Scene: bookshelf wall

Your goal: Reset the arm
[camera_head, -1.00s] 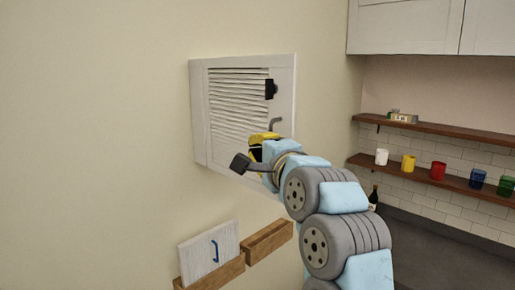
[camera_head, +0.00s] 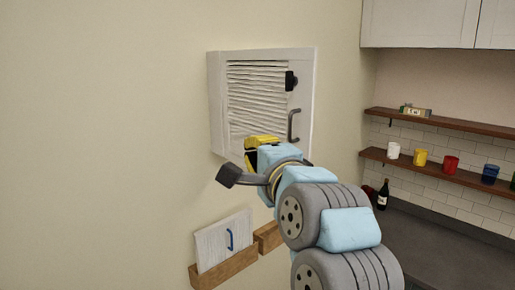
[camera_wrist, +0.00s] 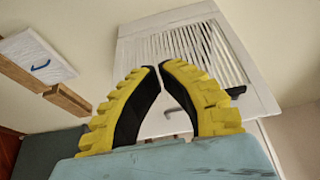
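My gripper (camera_wrist: 159,68) has yellow ribbed fingers with black pads. In the wrist view its fingertips come together with nothing held between them. In the head view the gripper (camera_head: 262,141) is in front of the lower part of a white louvered cabinet door (camera_head: 257,95). The door looks closed against its frame. Its grey handle (camera_head: 293,125) is free, to the right of the gripper and apart from it. The door also shows beyond the fingers in the wrist view (camera_wrist: 195,50). My arm hides the cabinet's lower right part.
A black latch (camera_head: 291,80) is on the cabinet's right side. Below are wooden wall boxes (camera_head: 228,269) and a white panel with a blue handle (camera_head: 222,242). At right are shelves (camera_head: 440,170) with several cups, and a bottle (camera_head: 383,195) on the dark counter. The left wall is bare.

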